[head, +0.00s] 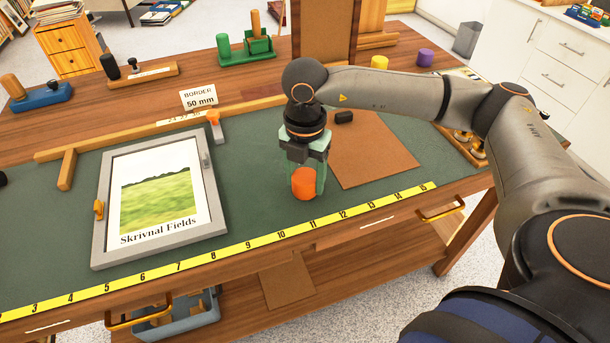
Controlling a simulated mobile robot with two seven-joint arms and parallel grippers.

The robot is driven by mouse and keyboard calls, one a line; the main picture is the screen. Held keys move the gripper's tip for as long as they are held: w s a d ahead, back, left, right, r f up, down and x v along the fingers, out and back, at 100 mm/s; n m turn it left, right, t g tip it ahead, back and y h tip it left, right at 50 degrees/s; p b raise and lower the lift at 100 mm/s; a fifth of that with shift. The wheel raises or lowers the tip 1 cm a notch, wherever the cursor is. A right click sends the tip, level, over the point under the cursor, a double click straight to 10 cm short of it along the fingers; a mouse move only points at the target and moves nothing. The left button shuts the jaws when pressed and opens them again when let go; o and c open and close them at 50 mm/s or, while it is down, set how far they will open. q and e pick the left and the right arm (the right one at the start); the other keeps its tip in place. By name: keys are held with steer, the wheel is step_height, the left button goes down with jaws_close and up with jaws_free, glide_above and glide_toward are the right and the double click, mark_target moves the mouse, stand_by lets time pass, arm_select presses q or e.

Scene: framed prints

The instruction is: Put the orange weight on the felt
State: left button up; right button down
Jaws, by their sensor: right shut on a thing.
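The orange weight (304,185) is a small cylinder between the fingers of my right gripper (304,178), which points down and is shut on it. The felt (255,180) appears to be the dark green covering on the workbench. The weight is over its green surface, right of the framed print and just left of a brown board. I cannot tell whether its underside touches the felt or hangs slightly above it. My left gripper is not in view.
A grey-framed print (160,195) lies at left. A brown board (370,150) lies right of the gripper. A yellow ruler (215,256) runs along the front edge. A wooden T-square (110,143) lies behind the print. Purple (425,57) and yellow (379,62) cylinders stand at the back.

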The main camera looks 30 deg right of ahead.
mark_target(305, 176)
steer(key=shift+f, duration=0.15)
steer(key=shift+c, duration=0.6)
jaws_free()
step_height(305, 176, up, 12)
steer(key=shift+r, duration=0.25)
